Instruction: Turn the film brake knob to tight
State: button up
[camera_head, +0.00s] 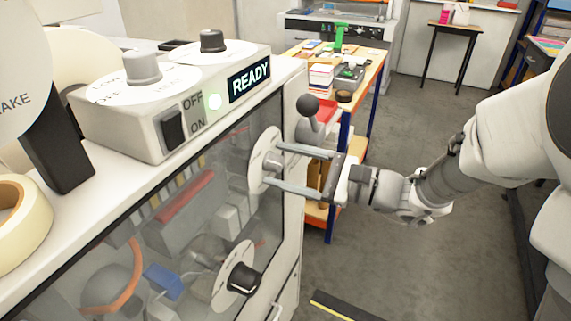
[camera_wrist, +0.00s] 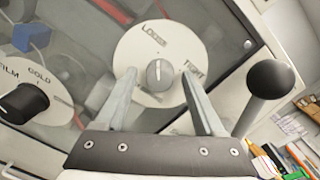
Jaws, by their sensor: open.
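The film brake knob (camera_wrist: 160,75) is a small grey knob on a round white dial marked LOOSE and TIGHT. Its pale pointer line points roughly up in the wrist view, near the LOOSE word, with TIGHT to the right. In the head view, the dial (camera_head: 262,150) is on the machine's clear front panel. My gripper (camera_head: 273,165) is open, its two fingers reaching to the dial. In the wrist view, my gripper (camera_wrist: 158,80) has one finger on each side of the knob, with visible gaps. Contact depth is unclear.
A lever with a dark ball end (camera_head: 307,105) stands close beside the dial. A black FILM/GOLD knob (camera_head: 243,278) is lower on the panel. A control box (camera_head: 165,130) with a lit READY display tops the machine. A cluttered bench (camera_head: 372,70) stands behind; floor to the right is clear.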

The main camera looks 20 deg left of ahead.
grip_shut()
jog(key=shift+m+p, duration=0.3)
jog(key=shift+p, duration=0.05)
jog(key=m+p, duration=0.1)
jog(key=m, duration=0.1)
jog(key=m+p, duration=0.1)
jog(key=p, duration=0.1)
jog(key=shift+r+m, duration=0.2)
jog(key=shift+m, duration=0.2)
jog(key=m+p, duration=0.4)
jog(key=p, duration=0.1)
jog(key=shift+m, duration=0.4)
jog(key=m+p, duration=0.5)
jog(key=p, duration=0.1)
jog(key=shift+t, duration=0.3)
jog(key=m+p, duration=0.3)
jog(key=m, duration=0.1)
jog(key=shift+s+f+y, duration=0.1)
jog(key=shift+f+y, duration=0.05)
jog(key=shift+y, duration=0.15)
jog(key=shift+f+p, duration=0.1)
jog(key=shift+p, duration=0.25)
